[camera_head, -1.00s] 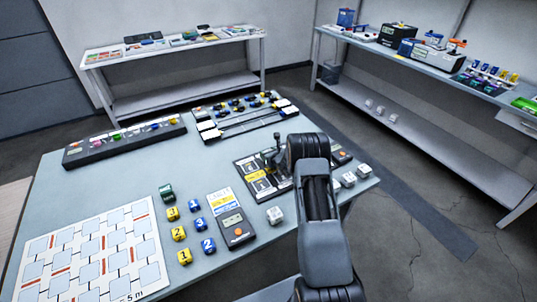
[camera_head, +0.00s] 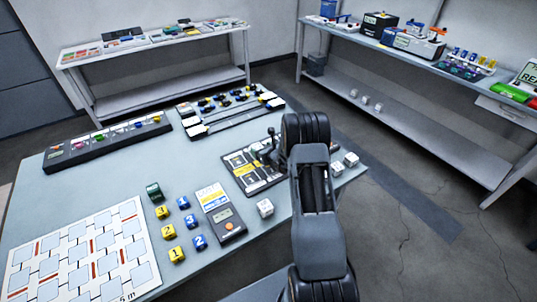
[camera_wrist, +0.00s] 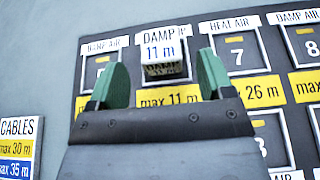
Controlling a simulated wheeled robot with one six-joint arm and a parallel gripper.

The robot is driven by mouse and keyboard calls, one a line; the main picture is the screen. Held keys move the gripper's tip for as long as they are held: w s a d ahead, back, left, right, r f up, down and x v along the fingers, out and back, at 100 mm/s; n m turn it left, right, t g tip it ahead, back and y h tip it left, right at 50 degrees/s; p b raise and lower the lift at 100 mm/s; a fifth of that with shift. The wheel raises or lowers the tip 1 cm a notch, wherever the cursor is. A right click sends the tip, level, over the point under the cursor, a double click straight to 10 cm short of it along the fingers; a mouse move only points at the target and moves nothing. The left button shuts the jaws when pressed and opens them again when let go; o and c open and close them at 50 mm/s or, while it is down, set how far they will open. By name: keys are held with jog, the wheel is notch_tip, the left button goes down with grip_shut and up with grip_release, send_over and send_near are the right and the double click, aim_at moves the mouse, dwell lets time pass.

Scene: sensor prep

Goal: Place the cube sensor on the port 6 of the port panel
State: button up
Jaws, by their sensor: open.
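The cube sensor (camera_wrist: 163,50), with a white top reading "DAMP 11 m" and a dark side, sits on the port panel (camera_wrist: 190,22) in the wrist view. It covers the port just left of port 7 (camera_wrist: 238,52), above a yellow "max 11 m" label. Its underside is hidden, so I cannot tell how fully it is seated. My gripper (camera_wrist: 162,66) is open, with one green finger on each side of the cube and gaps showing. In the head view my arm partly hides the port panel (camera_head: 235,161) and the cube; my gripper (camera_head: 271,140) is small there.
White cubes stand near the panel: one in front (camera_head: 265,207), others right of my arm (camera_head: 351,159). A handheld meter (camera_head: 222,212) and several blue and yellow numbered cubes (camera_head: 183,202) lie left. A black rack (camera_head: 108,145) and cable board (camera_head: 230,110) stand behind.

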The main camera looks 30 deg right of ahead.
jog(key=v, duration=0.5)
jog(key=s+a+r+n+g+y, duration=0.3)
jog(key=s+a+r+n+y, duration=0.15)
jog(key=a+r+n, duration=0.35)
jog(key=s+a+r+n+g+y, duration=0.3)
jog(key=s+a+r+n, duration=0.2)
jog(key=a+r+n, duration=0.35)
jog(key=s+a+r+n+g+h, duration=0.1)
jog(key=s+a+n+g+h, duration=0.25)
jog(key=s+n, duration=0.8)
jog(key=s+d+r+n+h, duration=0.2)
jog(key=s+d+n+h, duration=0.2)
jog(key=s, duration=0.4)
jog(key=n+h, duration=0.1)
jog(key=n, duration=0.1)
jog(key=shift+s+d+n+h, duration=0.3)
jog(key=shift+n, duration=0.1)
jog(key=shift+r, duration=0.1)
